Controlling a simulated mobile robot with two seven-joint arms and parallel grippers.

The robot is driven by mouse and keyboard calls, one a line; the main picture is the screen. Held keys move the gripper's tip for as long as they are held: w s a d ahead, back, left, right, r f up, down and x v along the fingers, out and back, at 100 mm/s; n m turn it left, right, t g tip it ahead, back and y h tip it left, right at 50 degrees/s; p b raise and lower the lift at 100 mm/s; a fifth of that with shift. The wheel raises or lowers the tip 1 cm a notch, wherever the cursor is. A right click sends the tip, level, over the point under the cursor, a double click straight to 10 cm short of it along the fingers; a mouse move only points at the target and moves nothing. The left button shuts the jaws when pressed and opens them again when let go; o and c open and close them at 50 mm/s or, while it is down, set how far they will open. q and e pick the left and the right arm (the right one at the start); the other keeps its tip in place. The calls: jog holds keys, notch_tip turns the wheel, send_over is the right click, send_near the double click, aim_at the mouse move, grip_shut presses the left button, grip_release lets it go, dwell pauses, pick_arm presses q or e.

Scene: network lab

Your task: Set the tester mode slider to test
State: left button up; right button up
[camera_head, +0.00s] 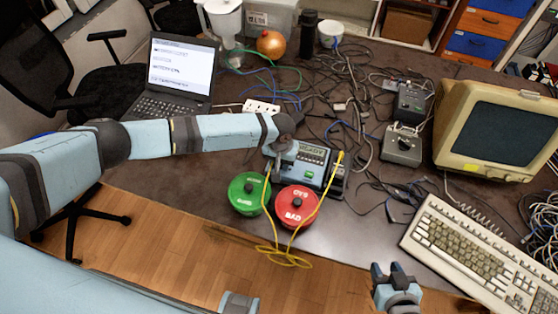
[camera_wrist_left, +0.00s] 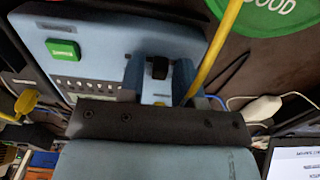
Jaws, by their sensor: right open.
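The tester (camera_head: 309,178) is a light blue box with a display reading READY, at the table's front middle. In the left wrist view its blue face (camera_wrist_left: 95,30) fills the upper left, with a green button (camera_wrist_left: 62,49). My left gripper (camera_head: 283,143) is over the tester's left side, pointing down. In the left wrist view my left gripper (camera_wrist_left: 160,80) has its two blue fingers apart, with a small black knob (camera_wrist_left: 160,67) between them. I cannot tell whether they touch it or read any mode marking. My right gripper (camera_head: 393,272) is open and empty at the front edge.
A green GOOD lid (camera_head: 247,190) and a red BAD lid (camera_head: 297,205) stand in front of the tester. A yellow cable (camera_head: 272,240) hangs over the front edge and passes close to my left fingers. A keyboard (camera_head: 470,250) and monitor (camera_head: 505,130) are at right.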

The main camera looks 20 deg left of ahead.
pick_arm(q)
jog(key=shift+o, duration=0.5)
jog(key=shift+r, duration=0.1)
notch_tip(320, 180, up, 14)
jog(key=shift+f, duration=0.2)
dwell(0.3)
